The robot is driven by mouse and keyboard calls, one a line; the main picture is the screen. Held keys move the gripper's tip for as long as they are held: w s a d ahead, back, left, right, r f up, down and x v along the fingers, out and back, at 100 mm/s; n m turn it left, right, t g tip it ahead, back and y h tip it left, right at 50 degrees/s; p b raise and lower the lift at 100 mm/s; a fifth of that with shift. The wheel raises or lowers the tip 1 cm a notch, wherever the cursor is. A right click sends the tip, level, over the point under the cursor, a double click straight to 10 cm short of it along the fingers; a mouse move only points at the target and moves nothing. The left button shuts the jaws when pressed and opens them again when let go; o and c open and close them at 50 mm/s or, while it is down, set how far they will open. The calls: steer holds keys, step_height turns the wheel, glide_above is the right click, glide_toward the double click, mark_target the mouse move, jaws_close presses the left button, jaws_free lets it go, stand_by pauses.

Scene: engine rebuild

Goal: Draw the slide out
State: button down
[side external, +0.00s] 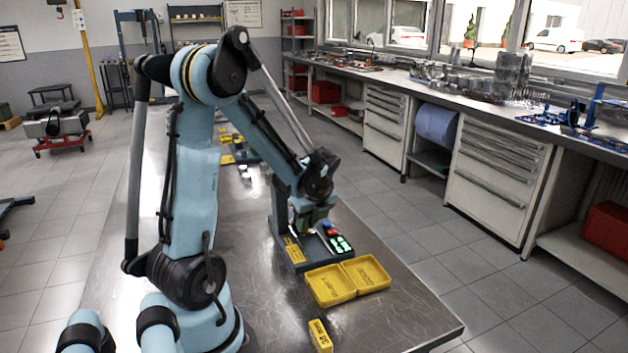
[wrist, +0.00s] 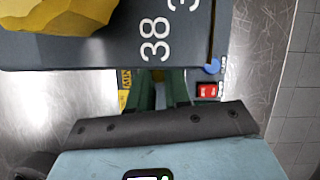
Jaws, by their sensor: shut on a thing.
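A dark grey bench device (side external: 297,264) stands on the metal table, with a yellow label, a lit green display (side external: 341,245) and red and blue buttons. My gripper (side external: 312,226) is down at this device, below its raised part. In the wrist view, the green fingers of my gripper (wrist: 160,92) reach under the edge of a dark plate (wrist: 100,50) marked with white numerals "38". A small yellow piece shows between the fingertips. The gripper is shut on what appears to be the slide, which is mostly hidden by the plate and fingers. A yellow faceted part (wrist: 55,14) sits at the plate's upper left.
Two joined yellow trays (side external: 347,280) lie open in front of the device, empty. A small yellow block (side external: 320,336) lies nearer the front edge. The metal table (side external: 395,315) is clear to the front right. Another device (side external: 240,150) stands further back.

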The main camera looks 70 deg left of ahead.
steer(key=d, duration=0.9)
steer(key=shift+d, duration=0.25)
steer(key=c, duration=1.1)
jaws_free()
steer(key=shift+a, duration=0.1)
steer(key=shift+r, duration=0.1)
steer(key=shift+v, duration=5.95)
